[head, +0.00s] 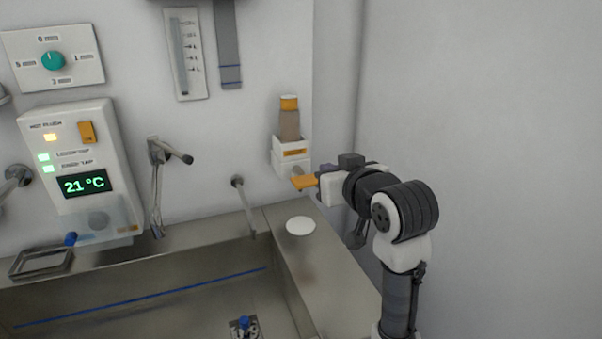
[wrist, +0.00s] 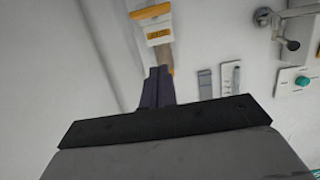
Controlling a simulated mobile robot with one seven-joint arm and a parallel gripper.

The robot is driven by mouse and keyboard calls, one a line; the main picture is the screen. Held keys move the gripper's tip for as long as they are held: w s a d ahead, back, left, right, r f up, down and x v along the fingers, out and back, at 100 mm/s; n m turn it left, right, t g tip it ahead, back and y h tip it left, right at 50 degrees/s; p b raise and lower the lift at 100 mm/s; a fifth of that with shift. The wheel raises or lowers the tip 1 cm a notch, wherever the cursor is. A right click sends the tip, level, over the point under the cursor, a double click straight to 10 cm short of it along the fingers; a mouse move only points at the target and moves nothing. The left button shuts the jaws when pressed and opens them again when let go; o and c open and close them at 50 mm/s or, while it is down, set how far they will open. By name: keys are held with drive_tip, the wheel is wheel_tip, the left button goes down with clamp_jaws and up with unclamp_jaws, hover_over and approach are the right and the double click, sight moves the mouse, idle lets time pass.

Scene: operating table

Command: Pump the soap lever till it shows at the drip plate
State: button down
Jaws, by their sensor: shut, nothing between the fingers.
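The soap dispenser (head: 291,152) is a white wall unit holding a brownish bottle (head: 289,125) with an orange cap. It also shows upside down in the wrist view (wrist: 152,14). Its orange lever (head: 303,183) sticks out below the body. My gripper (head: 319,186) is shut and empty at the lever's right end; I cannot tell whether it touches. In the wrist view the dark closed fingers (wrist: 158,88) point toward the dispenser and partly hide the lever. The drip plate (head: 300,226) is a plain white disc on the steel ledge below the dispenser; no soap is visible on it.
A steel sink basin (head: 180,290) lies left of the ledge, with a spout (head: 243,205) at its back. A control box (head: 82,165) reading 21 °C and a dial panel (head: 52,58) are on the wall. A bare wall stands to the right of my arm.

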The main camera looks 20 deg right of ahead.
idle(0.3)
drive_tip(key=p, duration=0.4)
hover_over(303, 176)
drive_tip(key=s, duration=0.4)
wheel_tip(303, 176, down, 2)
drive_tip(key=shift+s+d+f, duration=0.1)
drive_tip(key=shift+f, duration=1)
drive_tip(key=shift+s+d+f, duration=0.1)
drive_tip(key=shift+f, duration=1)
drive_tip(key=shift+w, duration=0.1)
